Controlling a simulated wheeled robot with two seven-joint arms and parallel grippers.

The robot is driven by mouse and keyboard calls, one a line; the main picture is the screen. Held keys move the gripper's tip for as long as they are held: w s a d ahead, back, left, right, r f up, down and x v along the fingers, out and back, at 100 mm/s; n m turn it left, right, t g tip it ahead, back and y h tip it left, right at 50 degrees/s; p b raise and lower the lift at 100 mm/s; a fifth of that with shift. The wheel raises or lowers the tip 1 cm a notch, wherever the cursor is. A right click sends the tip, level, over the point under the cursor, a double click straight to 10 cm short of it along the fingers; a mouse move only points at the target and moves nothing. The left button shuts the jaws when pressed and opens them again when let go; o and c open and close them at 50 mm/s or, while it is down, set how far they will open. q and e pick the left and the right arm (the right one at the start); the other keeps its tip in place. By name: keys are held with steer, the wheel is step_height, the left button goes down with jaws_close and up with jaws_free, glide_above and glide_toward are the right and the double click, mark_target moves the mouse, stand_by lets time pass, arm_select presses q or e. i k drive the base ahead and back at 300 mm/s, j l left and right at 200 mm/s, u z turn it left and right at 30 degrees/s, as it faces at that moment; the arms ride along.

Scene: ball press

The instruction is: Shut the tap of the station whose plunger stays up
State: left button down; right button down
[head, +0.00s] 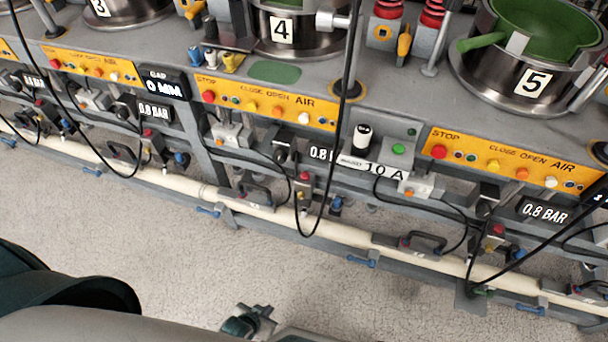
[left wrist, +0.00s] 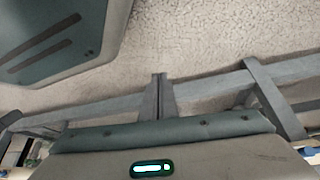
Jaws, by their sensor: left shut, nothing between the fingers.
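Stations 3 (head: 100,10), 4 (head: 281,30) and 5 (head: 535,83) show numbered metal pots; station 5's is green inside. I cannot tell whose plunger is up. Blue handles, seemingly the taps, sit along the cream pipe: one at the left (head: 208,211), one in the middle (head: 362,262), one at the right (head: 530,308). Smaller blue knobs (head: 336,204) hang near the red-topped fittings. My left gripper (head: 256,314) is shut and empty, low in front of the bench and apart from the pipe. Its tips show in the left wrist view (left wrist: 158,78). My right gripper is out of view.
A cream pipe (head: 330,231) runs along the bench's lower front, with black cables hanging before it. Orange button panels (head: 265,105) and gauges reading 0.8 BAR (head: 545,212) sit above. The speckled floor (head: 130,225) in front is clear.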

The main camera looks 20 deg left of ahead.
mark_target(541, 310)
steer(key=z, duration=1.5)
steer(key=i+l+z, duration=0.1)
steer(key=i+l, duration=0.2)
steer(key=i, duration=0.15)
